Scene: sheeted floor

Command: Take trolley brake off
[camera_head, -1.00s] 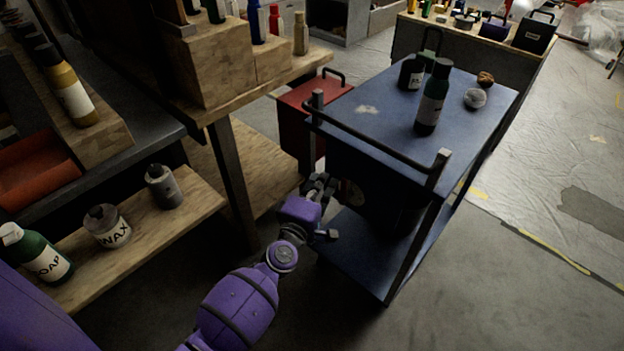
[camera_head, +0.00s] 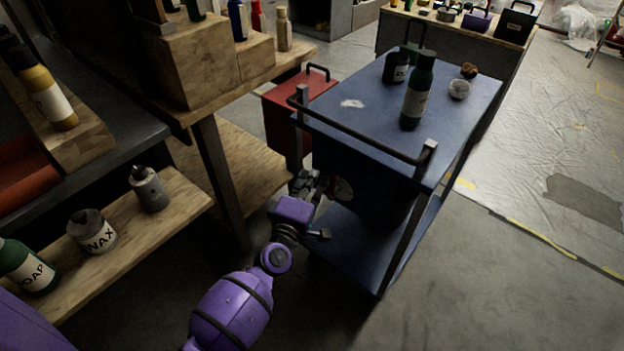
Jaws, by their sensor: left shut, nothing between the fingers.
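The blue trolley (camera_head: 452,105) stands right of centre, with a dark push handle (camera_head: 362,137) across its near end and a lower shelf (camera_head: 345,255). My left gripper (camera_head: 310,184) is shut and empty, low at the trolley's near left side, below the handle. My right gripper is not in view.
A green bottle (camera_head: 418,92), a dark jar (camera_head: 396,67) and small round items stand on the trolley top. A wooden workbench (camera_head: 222,170) is close on the left, and a red box (camera_head: 290,105) stands behind. Open floor (camera_head: 500,290) lies to the right.

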